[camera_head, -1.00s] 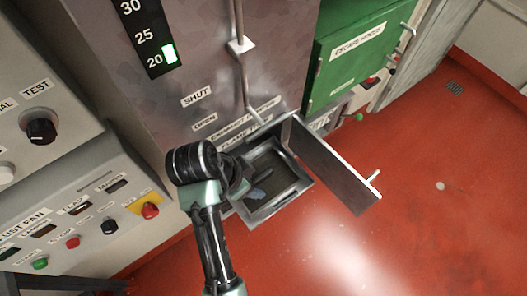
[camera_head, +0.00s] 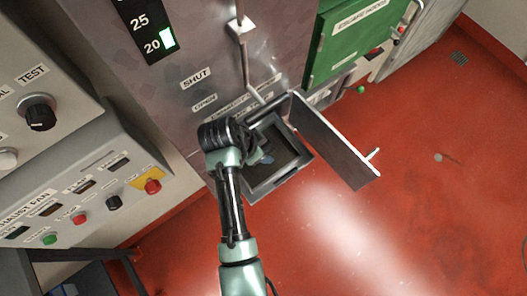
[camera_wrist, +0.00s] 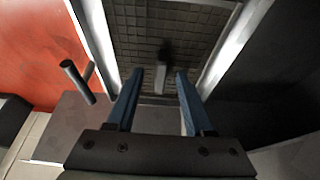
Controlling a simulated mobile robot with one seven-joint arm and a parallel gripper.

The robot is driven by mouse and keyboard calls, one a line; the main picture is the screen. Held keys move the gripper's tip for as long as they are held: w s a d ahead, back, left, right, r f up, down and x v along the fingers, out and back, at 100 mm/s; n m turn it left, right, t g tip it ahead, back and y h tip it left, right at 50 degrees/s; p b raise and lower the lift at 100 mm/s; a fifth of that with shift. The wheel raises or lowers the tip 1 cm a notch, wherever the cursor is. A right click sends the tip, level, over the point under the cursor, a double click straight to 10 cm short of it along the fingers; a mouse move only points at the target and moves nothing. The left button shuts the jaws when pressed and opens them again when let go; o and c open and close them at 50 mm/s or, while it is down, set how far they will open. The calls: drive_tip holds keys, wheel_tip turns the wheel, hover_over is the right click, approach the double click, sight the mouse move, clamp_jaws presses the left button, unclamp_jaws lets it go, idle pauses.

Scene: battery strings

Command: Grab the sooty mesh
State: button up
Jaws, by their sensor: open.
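The sooty mesh (camera_wrist: 190,40) is a dark, blackened grid inside the open compartment. In the wrist view it fills the top middle between pale side rails, and a small grey tab (camera_wrist: 160,76) stands out at its near edge. In the head view the mesh (camera_head: 287,148) shows as a dark panel in the grey frame. My gripper (camera_wrist: 159,80) is open, its two blue fingers pointing at the mesh with the tab between their tips. I cannot tell whether they touch it. In the head view my gripper (camera_head: 265,157) is partly hidden by my wrist.
The compartment's grey frame (camera_head: 268,189) surrounds the mesh. Its open door (camera_head: 335,145) swings out to the right, with a handle (camera_head: 372,154). A control panel (camera_head: 90,195) with knobs and buttons stands left. A green cabinet (camera_head: 350,40) is at upper right. The red floor is clear.

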clamp_jaws()
drive_tip(key=shift+w+r, duration=0.1)
idle(1.2)
